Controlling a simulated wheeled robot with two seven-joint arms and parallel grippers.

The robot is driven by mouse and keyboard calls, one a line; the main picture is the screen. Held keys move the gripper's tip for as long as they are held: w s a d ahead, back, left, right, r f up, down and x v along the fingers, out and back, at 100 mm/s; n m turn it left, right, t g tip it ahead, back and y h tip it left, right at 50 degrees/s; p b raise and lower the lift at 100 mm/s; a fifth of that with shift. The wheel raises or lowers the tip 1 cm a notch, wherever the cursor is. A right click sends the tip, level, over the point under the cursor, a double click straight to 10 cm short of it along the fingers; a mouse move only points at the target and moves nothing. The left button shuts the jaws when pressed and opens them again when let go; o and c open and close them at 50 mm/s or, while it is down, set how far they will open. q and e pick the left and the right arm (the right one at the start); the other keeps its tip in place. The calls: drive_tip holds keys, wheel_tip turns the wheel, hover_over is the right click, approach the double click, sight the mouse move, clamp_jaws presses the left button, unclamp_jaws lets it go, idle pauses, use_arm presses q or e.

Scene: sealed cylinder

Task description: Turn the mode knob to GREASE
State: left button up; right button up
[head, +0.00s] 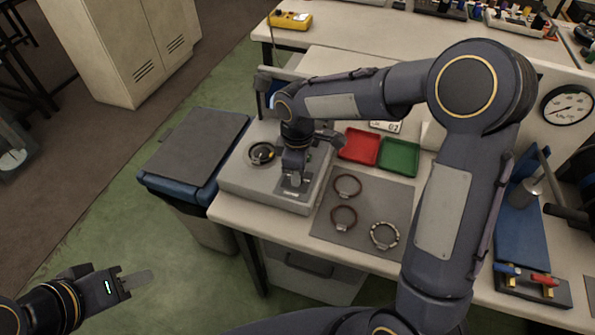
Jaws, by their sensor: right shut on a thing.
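A light grey bench unit (235,181) stands at the table's left end, with a round black fitting (262,153) on its top. My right gripper (293,184) points down at a metal plate (296,194) on the unit's front part. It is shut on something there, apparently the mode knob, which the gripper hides. I cannot read any mode labels or the knob's angle. My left gripper (138,281) is low at the left, over the green floor, away from the unit. I cannot tell its jaw state.
A grey mat (362,213) with three rings lies right of the unit. Red (360,146) and green (399,157) trays sit behind it. A blue fixture (522,225) with valve handles and a gauge (567,105) stand right. A lidded bin (196,148) stands left.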

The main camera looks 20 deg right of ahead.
drive_tip(key=shift+m, duration=1.9)
drive_tip(key=shift+b, duration=0.3)
drive_tip(key=o, duration=1)
wheel_tip(320, 180, up, 8)
drive_tip(key=shift+f, duration=0.25)
drive_tip(key=shift+r, duration=0.15)
